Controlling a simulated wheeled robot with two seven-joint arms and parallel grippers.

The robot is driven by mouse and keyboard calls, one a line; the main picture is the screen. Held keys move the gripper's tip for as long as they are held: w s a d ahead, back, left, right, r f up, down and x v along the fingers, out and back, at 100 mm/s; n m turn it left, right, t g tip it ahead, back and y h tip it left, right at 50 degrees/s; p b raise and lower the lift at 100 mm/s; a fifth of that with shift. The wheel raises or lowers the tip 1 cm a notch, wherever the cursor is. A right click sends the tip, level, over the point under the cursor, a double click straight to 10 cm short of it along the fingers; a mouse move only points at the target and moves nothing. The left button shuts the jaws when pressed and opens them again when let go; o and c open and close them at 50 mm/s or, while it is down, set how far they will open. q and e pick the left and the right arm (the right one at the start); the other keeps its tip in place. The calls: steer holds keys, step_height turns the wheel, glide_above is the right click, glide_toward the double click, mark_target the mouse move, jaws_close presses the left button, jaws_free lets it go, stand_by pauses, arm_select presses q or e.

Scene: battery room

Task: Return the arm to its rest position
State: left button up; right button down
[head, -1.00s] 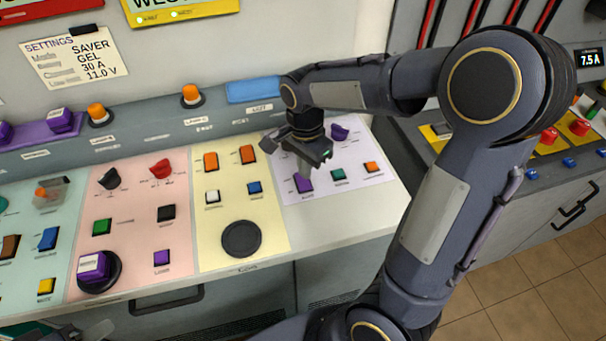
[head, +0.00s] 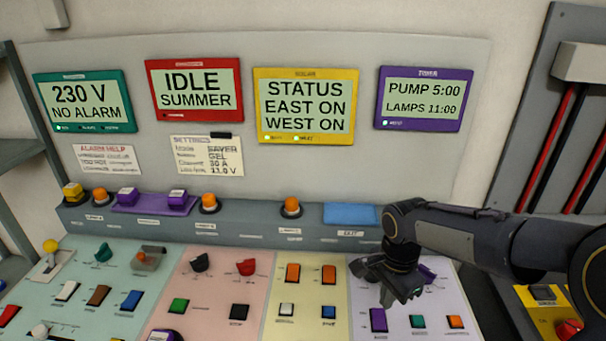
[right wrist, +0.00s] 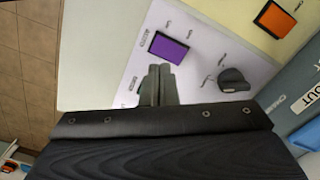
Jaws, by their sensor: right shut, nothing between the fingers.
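My right arm reaches in from the right in the head view. Its gripper (head: 408,294) is shut and empty, above the pale lilac section at the right of the control panel. In the right wrist view the shut fingers (right wrist: 158,84) point at this section, with nothing between them. A purple rocker switch (head: 378,320) is just left of the gripper in the head view; it also shows in the right wrist view (right wrist: 168,47). My left gripper is not in view.
A blue plate (head: 350,214) lies on the ledge. Another console (head: 540,300) is at right.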

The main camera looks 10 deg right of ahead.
steer(key=s+a+r+n+t+y, duration=0.2)
steer(key=s+n, duration=0.4)
steer(key=s, duration=0.2)
steer(key=s+a+r+n+t+y, duration=0.1)
steer(key=s+a+r+n+t, duration=0.1)
steer(key=s+n, duration=0.4)
steer(key=s+t, duration=0.1)
steer(key=s, duration=0.2)
steer(key=shift+r+n+t+y, duration=0.3)
steer(key=shift+r+n+y, duration=0.1)
steer(key=shift+w, duration=0.1)
